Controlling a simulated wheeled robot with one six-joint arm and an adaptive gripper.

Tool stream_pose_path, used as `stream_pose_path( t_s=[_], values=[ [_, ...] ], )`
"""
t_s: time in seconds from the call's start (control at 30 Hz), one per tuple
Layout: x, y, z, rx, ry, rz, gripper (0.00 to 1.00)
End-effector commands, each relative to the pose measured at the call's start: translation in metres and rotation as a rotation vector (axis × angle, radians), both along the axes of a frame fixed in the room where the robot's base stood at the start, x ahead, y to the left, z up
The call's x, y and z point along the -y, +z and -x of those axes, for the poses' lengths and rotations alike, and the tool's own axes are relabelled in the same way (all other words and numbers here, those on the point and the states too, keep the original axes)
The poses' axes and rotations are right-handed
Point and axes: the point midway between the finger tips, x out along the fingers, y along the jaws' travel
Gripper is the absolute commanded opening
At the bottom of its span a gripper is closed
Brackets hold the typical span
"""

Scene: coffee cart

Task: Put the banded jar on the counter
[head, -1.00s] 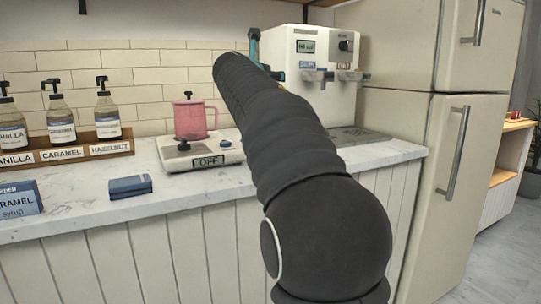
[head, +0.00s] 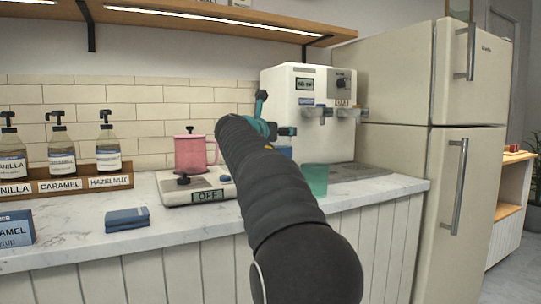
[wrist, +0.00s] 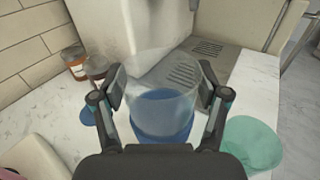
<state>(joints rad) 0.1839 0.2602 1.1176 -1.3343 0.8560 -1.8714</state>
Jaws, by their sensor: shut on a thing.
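The banded jar (wrist: 160,108), clear above with a broad blue part below, is between the fingers of my gripper (wrist: 162,92) in the wrist view. My gripper is shut on its sides. In the head view my gripper (head: 281,131) is in front of the white coffee machine, and a patch of the jar's blue (head: 284,152) shows below the fingers. The marble counter (head: 375,186) runs below. The jar's base is hidden by my gripper in the wrist view, so I cannot tell whether it touches the counter.
A green translucent cup (wrist: 253,142) stands close right of the jar. The coffee machine (head: 308,85) and its drip tray (wrist: 180,76) are behind. Two brown jars (wrist: 75,62) stand left. A blue cloth (head: 127,218) lies left.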

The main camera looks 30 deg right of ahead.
Motion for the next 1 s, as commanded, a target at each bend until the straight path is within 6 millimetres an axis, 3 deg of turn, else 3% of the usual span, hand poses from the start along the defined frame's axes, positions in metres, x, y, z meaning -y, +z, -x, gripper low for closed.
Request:
stream_pose_path(
  t_s=[0.2,0.37,0.63,1.0],
  values=[
    [-0.016,-0.013,-0.018,0.002,0.001,0.002,0.05],
    [-0.017,-0.019,-0.02,0.002,0.0,0.002,0.05],
    [-0.017,-0.052,-0.02,0.001,0.001,0.003,0.05],
    [-0.017,-0.056,-0.02,0.002,0.0,0.002,0.05]
  ],
)
